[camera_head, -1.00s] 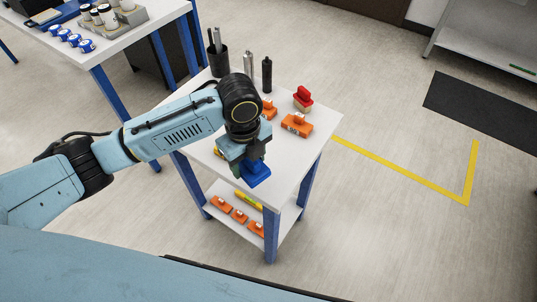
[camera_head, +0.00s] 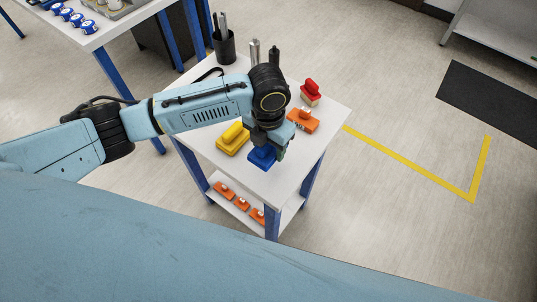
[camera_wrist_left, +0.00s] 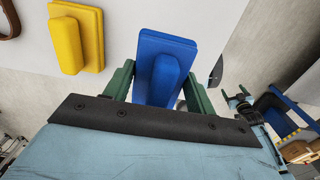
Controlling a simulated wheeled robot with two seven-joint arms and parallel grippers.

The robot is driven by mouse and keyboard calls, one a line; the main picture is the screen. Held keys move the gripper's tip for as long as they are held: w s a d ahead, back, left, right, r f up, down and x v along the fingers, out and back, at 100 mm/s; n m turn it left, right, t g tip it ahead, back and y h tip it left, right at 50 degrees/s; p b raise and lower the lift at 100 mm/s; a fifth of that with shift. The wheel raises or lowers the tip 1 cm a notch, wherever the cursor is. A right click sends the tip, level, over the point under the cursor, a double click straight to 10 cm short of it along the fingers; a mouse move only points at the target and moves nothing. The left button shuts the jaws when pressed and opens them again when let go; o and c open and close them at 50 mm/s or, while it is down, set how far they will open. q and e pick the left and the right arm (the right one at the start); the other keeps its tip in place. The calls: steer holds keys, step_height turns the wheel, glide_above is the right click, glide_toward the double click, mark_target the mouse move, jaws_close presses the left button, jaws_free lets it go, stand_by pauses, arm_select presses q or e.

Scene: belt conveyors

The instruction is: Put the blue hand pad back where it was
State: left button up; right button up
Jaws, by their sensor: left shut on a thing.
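The blue hand pad (camera_head: 262,158) is at the front part of the white table top in the head view, below my left gripper (camera_head: 270,145). In the left wrist view the blue pad (camera_wrist_left: 168,55) shows its flat base and raised grip, with the green fingers of my left gripper (camera_wrist_left: 160,88) on either side of the grip. The left gripper is shut on it. I cannot tell whether the pad touches the table.
A yellow hand pad (camera_head: 233,138) lies left of the blue one. An orange pad (camera_head: 303,120) and a red-topped brush (camera_head: 311,92) stand behind to the right. A black cup (camera_head: 224,47) stands at the back. Several orange pads lie on the lower shelf (camera_head: 240,205).

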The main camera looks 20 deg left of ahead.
mark_target(268, 156)
arm_select(q)
steer(key=shift+f, duration=2.4)
steer(key=shift+f, duration=0.1)
steer(key=o, duration=1)
steer(key=shift+c, duration=0.2)
step_height(268, 156, up, 12)
steer(key=shift+r+p, duration=0.15)
steer(key=shift+p, duration=0.2)
steer(key=shift+d, duration=0.1)
